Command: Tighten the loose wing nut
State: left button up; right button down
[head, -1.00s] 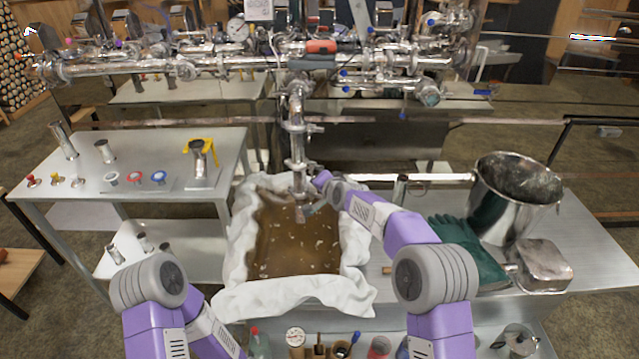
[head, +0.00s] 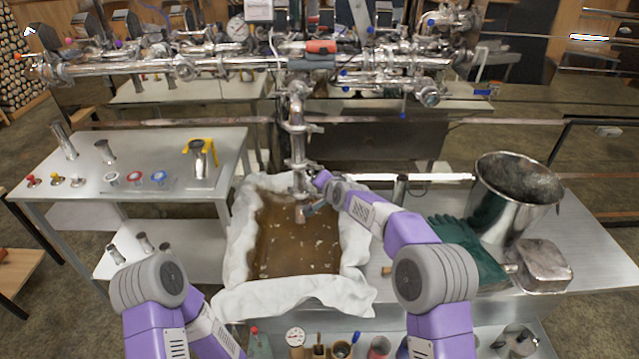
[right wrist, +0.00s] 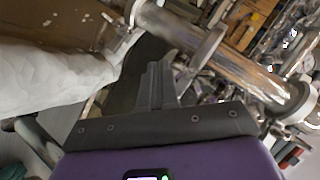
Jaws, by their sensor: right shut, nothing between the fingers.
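A shiny vertical pipe (head: 297,145) with clamped joints hangs from the pipework over the cloth-lined pan. Its lower end is beside my right gripper (head: 303,213), which is over the pan. In the right wrist view, my right gripper (right wrist: 158,68) has its grey fingers together and empty. A clamped joint (right wrist: 205,50) on the shiny pipe is just beyond and to the right of the fingertips. I cannot make out the wing nut clearly, nor whether the fingers touch the clamp. My left forearm is at the lower left of the head view, and its gripper is out of frame.
The pan of brown liquid has a white cloth (head: 238,245) over its rim. On the right are a steel bucket (head: 490,215), green gloves (head: 465,250) and a metal box (head: 543,265). A steel table (head: 120,145) with small parts stands left.

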jog(key=shift+a+r, duration=0.1)
jog(key=s+d, duration=0.8)
jog(key=s, duration=0.1)
jog(key=shift+d+b, duration=0.15)
jog(key=shift+b, duration=0.2)
dwell(0.4)
jog(key=shift+s+f, duration=0.1)
jog(key=shift+f, duration=0.15)
